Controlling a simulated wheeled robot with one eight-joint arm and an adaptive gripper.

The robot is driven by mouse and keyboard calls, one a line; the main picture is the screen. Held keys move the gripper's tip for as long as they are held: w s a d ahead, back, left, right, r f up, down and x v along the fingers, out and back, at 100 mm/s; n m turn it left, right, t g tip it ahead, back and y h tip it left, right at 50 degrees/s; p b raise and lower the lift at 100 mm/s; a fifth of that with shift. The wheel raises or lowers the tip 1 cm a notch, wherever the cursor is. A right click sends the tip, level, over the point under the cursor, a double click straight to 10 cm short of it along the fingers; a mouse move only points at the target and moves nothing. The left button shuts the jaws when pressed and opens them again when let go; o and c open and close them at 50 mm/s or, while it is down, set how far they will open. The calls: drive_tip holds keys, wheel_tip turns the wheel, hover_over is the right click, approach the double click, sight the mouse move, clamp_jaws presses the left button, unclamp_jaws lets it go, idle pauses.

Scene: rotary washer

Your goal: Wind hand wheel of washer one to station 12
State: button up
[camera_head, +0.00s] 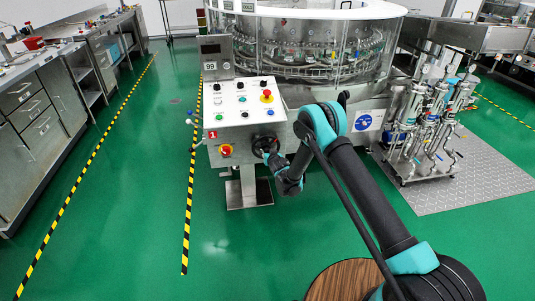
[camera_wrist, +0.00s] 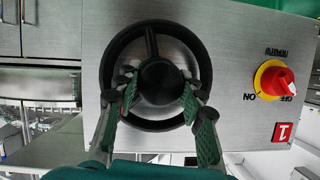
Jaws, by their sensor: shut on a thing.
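The black hand wheel (camera_head: 265,146) is at the lower right of the washer's steel control panel (camera_head: 222,98). In the wrist view the hand wheel (camera_wrist: 110,53) faces me, with a round black hub and a spoke pointing up in the picture. My gripper (camera_wrist: 161,100) has its green-padded fingers on both sides of the hub, shut on it. In the head view my gripper (camera_head: 270,157) is at the wheel, partly hidden by my arm. A red label with a 1 (camera_head: 212,135) marks the panel; it shows upside down in the wrist view (camera_wrist: 283,132).
A red-and-yellow rotary switch (camera_wrist: 273,80) sits beside the wheel. A red emergency button (camera_head: 267,96) and several small buttons are above. A plate reading 99 (camera_head: 209,66) is under a dark display (camera_head: 211,49).

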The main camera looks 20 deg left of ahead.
clamp_jaws()
